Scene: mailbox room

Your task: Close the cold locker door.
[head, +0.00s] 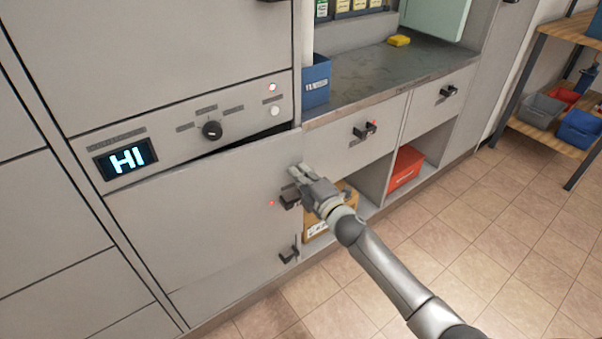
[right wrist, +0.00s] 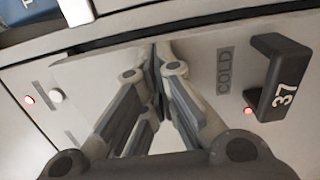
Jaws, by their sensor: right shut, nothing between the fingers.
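The cold locker door (head: 200,212) is the wide grey panel below the control strip. A dark wedge-shaped gap shows along its top edge, so it stands slightly ajar. In the right wrist view its grey face (right wrist: 203,60) carries a COLD label (right wrist: 225,71) and a black handle marked 37 (right wrist: 284,80). The handle also shows in the head view (head: 289,201). My right gripper (head: 297,172) is shut and empty, at the door's upper right edge, just above the handle. Its closed fingertips (right wrist: 157,48) point at the door; I cannot tell whether they touch. My left gripper is not in view.
Above the door is a control strip with a HI display (head: 126,158) and a black knob (head: 212,130). To the right are a worktop (head: 375,75), drawers with black handles, and an open bay with a red bin (head: 405,168). The tiled floor (head: 480,240) in front is clear.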

